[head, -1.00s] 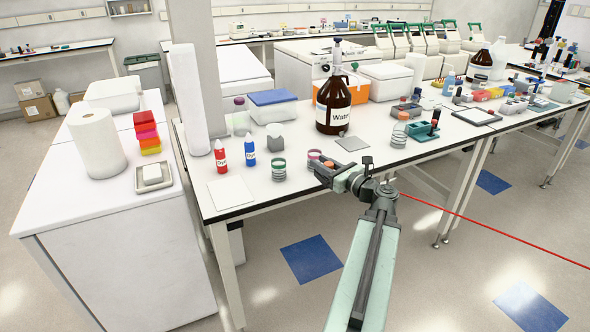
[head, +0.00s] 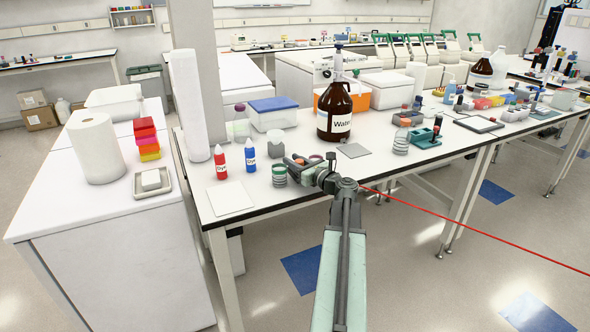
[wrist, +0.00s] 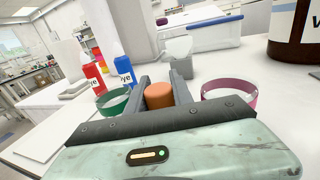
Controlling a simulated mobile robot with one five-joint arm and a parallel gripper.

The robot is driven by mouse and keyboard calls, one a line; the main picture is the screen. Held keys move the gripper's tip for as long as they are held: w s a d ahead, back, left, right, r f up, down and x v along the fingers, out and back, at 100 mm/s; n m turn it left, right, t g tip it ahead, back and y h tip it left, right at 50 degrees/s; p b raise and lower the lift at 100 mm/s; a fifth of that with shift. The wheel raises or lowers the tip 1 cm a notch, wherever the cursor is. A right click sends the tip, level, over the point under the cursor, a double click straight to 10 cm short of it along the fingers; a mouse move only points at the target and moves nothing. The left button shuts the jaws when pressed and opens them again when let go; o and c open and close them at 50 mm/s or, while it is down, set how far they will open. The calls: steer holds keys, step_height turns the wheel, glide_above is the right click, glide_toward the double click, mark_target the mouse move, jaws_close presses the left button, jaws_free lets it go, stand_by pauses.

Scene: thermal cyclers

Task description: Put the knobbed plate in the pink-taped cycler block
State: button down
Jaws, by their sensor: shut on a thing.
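My gripper (head: 293,162) is over the front part of the near bench in the head view. In the wrist view, my gripper (wrist: 159,84) has its two grey fingers closed on an orange round knob (wrist: 159,96). Any plate beneath the knob is hidden by the gripper body. Several cyclers with green-framed lids (head: 402,50) stand on the far bench in the head view. I cannot make out pink tape on any of them.
A pink ring (wrist: 232,98) lies right of the fingers. Floor in front is open.

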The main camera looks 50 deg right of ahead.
step_height(320, 180, down, 2)
steer(key=shift+f+b, duration=0.1)
steer(key=shift+b, duration=0.25)
steer(key=shift+r, duration=0.3)
steer(key=shift+f, duration=0.2)
steer(key=c, duration=1.4)
jaws_free()
steer(key=shift+r+p, duration=0.25)
steer(key=shift+p, duration=0.05)
steer(key=s, duration=0.4)
steer(key=s+a, duration=0.1)
steer(key=s, duration=0.7)
steer(key=shift+a, duration=0.25)
